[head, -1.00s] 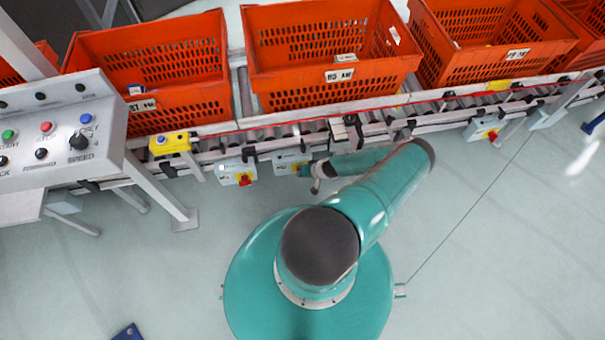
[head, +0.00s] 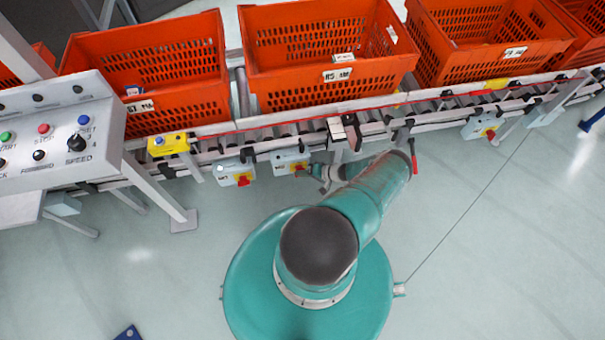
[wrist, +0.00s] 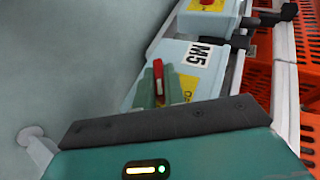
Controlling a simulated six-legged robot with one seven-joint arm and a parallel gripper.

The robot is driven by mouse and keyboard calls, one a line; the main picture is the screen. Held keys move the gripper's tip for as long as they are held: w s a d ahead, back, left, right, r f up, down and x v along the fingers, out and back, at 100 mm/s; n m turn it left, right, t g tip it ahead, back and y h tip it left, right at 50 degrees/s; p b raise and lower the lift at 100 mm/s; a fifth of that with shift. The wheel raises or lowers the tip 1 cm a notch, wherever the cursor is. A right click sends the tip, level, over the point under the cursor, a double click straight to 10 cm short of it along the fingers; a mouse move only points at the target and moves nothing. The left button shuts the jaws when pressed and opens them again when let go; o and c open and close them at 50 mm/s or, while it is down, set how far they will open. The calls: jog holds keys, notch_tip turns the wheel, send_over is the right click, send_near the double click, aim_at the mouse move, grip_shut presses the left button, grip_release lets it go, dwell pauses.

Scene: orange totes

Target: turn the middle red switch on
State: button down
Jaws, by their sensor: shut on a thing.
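The middle red switch (head: 298,168) sits on a grey box on the conveyor's front side, partly hidden by my gripper in the head view. In the wrist view its red handle (wrist: 160,75) stands between the green fingers of my gripper (wrist: 158,88). The fingers are shut on the handle. The handle points nearly straight up the picture. My gripper also shows in the head view (head: 312,172), just right of the switch.
Another red switch (head: 243,180) is on the box to the left, and one (head: 490,134) is far right. A red-tipped lever (head: 413,160) stands by my elbow. Orange totes (head: 325,75) rest on the roller conveyor (head: 290,128). A control panel (head: 55,135) is at left.

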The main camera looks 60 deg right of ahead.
jog(key=shift+w+d, duration=0.1)
jog(key=shift+d, duration=0.05)
jog(key=c, duration=1.5)
grip_release()
jog(key=v, duration=1.3)
jog(key=shift+s+r, duration=0.2)
jog(key=shift+s, duration=0.2)
